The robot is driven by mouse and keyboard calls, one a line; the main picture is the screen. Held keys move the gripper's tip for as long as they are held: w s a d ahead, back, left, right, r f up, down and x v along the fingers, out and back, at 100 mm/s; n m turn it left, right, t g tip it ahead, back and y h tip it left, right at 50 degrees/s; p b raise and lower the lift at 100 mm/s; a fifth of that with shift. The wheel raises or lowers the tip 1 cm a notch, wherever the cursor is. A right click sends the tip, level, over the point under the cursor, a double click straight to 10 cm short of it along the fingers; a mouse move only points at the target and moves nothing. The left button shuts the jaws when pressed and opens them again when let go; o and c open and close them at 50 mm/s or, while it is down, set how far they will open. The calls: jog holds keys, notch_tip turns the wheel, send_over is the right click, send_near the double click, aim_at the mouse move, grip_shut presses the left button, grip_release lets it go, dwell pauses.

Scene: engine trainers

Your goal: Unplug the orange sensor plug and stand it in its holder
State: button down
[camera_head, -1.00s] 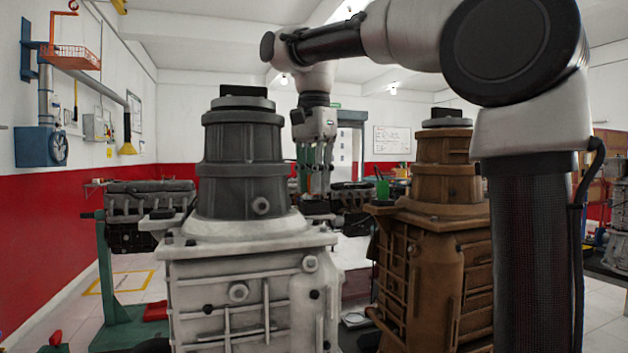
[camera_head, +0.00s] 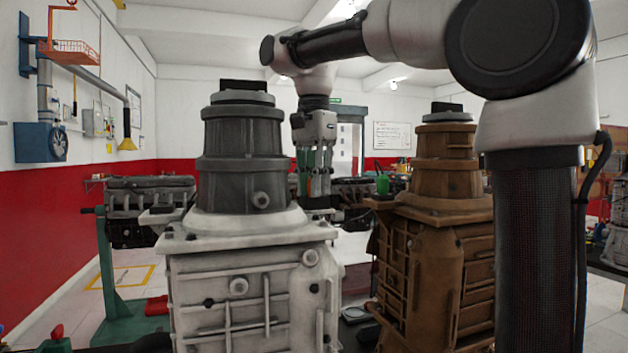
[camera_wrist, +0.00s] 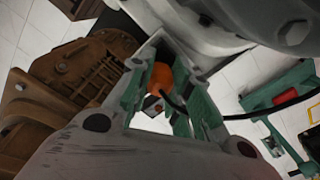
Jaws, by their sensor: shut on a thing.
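The orange sensor plug (camera_wrist: 161,77) shows between the fingers of my gripper in the wrist view, with a black cable curving away to the right. My gripper (camera_wrist: 163,108) is shut on it.
A grey gearbox housing (camera_head: 240,165) on a pale casing (camera_head: 250,290) stands in front of my gripper. A brown gearbox housing (camera_head: 440,250) stands to the right. An engine block (camera_head: 145,205) is at left on a green stand (camera_head: 108,270). Tiled floor shows between them.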

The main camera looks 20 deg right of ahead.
jog(key=shift+f, duration=0.35)
jog(key=c, duration=1.3)
grip_release()
jog(key=shift+o, duration=0.2)
jog(key=shift+r, duration=0.1)
notch_tip(320, 180, up, 7)
jog(key=shift+f, duration=0.1)
jog(key=shift+r, duration=0.25)
